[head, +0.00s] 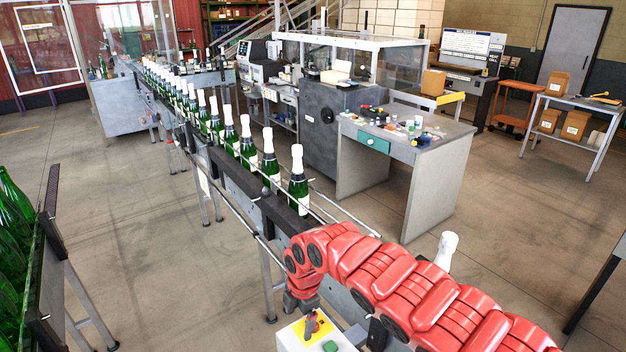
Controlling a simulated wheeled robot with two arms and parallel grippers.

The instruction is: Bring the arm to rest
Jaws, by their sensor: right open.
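My right arm, red and segmented, reaches in from the bottom right corner across the near end of the conveyor. Its wrist bends down at the left end of the arm. My right gripper (301,302) hangs below that wrist, small and dark, just above and beside the white control box (290,338); contact with the box cannot be made out. The gripper is open, and I see nothing held in it. A red and black switch (312,322) sits on the box's yellow plate, with a green button (330,346) in front of it. My left gripper is out of view.
A conveyor (235,178) carries a row of green bottles with white foil tops, nearest one (298,182). Another white-topped bottle (446,250) shows behind my arm. A grey workbench (440,150) stands beyond. Green bottles fill a rack (35,275) at left. Floor between rack and conveyor is clear.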

